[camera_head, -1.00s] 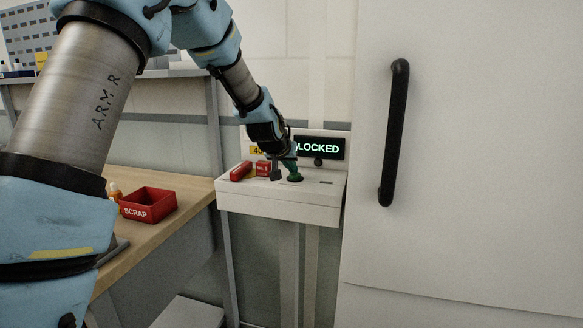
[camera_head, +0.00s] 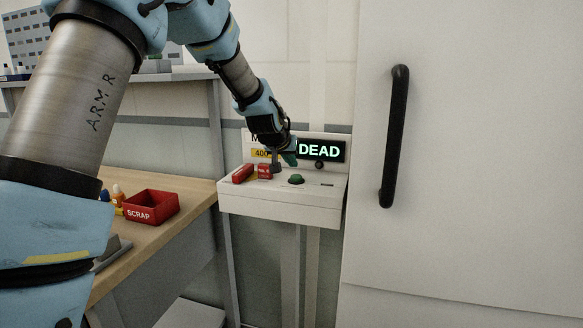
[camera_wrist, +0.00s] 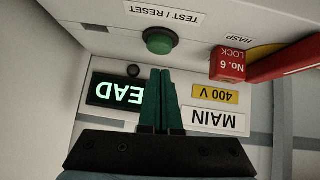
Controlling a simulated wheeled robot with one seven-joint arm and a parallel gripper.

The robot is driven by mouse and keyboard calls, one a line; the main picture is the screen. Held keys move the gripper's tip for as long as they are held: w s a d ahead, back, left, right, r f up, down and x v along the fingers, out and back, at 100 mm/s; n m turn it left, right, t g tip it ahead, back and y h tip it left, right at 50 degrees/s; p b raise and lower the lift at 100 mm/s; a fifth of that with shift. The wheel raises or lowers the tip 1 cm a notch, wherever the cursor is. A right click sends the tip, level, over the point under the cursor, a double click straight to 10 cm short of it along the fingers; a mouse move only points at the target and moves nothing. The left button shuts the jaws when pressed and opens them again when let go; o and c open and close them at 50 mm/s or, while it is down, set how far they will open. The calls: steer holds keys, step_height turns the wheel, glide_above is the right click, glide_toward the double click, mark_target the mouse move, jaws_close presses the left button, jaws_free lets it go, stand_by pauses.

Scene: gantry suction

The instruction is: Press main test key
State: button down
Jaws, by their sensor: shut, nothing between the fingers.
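The test key is a green round button (camera_head: 297,179) on top of the white main panel (camera_head: 280,208). In the wrist view the green button (camera_wrist: 160,41) sits beside a "TEST / RESET" label. The panel's display (camera_head: 320,151) reads "DEAD" in green-white letters. My gripper (camera_head: 289,158) is above and behind the button, apart from it. In the wrist view my gripper's two green fingers (camera_wrist: 162,72) are together and empty, with their tips just short of the button in the picture.
A red lock block (camera_head: 265,172) marked "No. 6" and a red handle (camera_head: 243,173) lie left of the button. A red scrap bin (camera_head: 150,206) stands on the wooden bench (camera_head: 192,196). A white door with a black handle (camera_head: 395,135) fills the right side.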

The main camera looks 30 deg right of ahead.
steer(key=b+v, duration=0.2)
steer(key=v, duration=0.7)
steer(key=shift+a+r+b, duration=0.15)
steer(key=shift+r+b, duration=0.25)
steer(key=shift+s, duration=0.1)
stand_by(0.6)
steer(key=s+a+f+n+g+y, duration=0.15)
steer(key=a+f, duration=0.25)
steer(key=a, duration=0.4)
steer(key=a+f+n+y, duration=0.1)
steer(key=a+f+y, duration=0.15)
steer(key=a, duration=0.45)
steer(key=s+a+f+n+y, duration=0.1)
steer(key=a+f, duration=0.4)
steer(key=a, duration=0.3)
steer(key=s+a+f+n+g+y, duration=0.1)
steer(key=s+a+f, duration=0.2)
steer(key=s+a, duration=0.3)
steer(key=s+a+f+n+g, duration=0.2)
steer(key=s+a, duration=0.4)
steer(key=a, duration=0.3)
steer(key=shift+s+a+f+y, duration=0.2)
steer(key=shift+a+f+y, duration=0.2)
steer(key=shift+f, duration=0.45)
steer(key=shift+d+n+g, duration=0.15)
steer(key=shift+n+g, duration=0.1)
